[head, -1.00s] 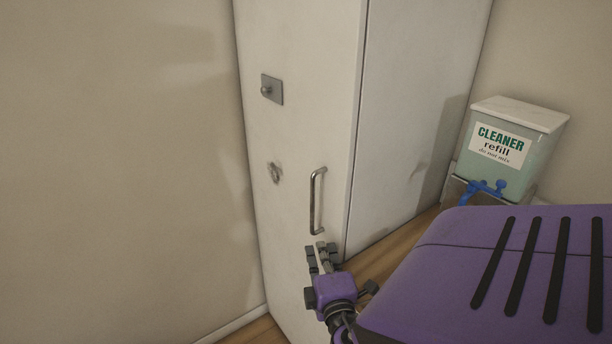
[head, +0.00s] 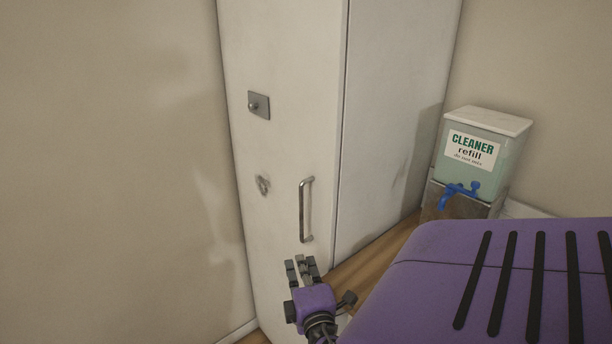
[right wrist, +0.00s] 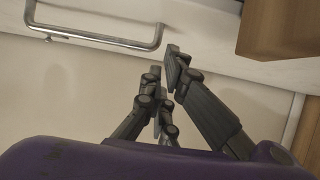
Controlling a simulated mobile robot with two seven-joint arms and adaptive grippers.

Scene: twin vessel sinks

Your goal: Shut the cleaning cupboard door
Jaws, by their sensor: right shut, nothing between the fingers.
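The tall white cleaning cupboard door (head: 285,130) stands in the middle of the head view, its edge along the cupboard's side panel (head: 385,130) with only a thin dark line between them. It looks shut or nearly shut; I cannot tell a small gap. Its metal bar handle (head: 306,210) is upright near that edge, and also shows in the right wrist view (right wrist: 105,42). My right gripper (head: 302,263) is shut and empty just below the handle, its fingers pointing up near the door; contact is unclear. In the wrist view its fingertips (right wrist: 164,68) are beside the handle's end. My left gripper is out of view.
A grey lock plate (head: 259,105) is on the door's upper part. A cleaner refill dispenser (head: 478,150) with a blue tap stands right of the cupboard. A plain wall (head: 110,170) is at the left. My purple body fills the lower right.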

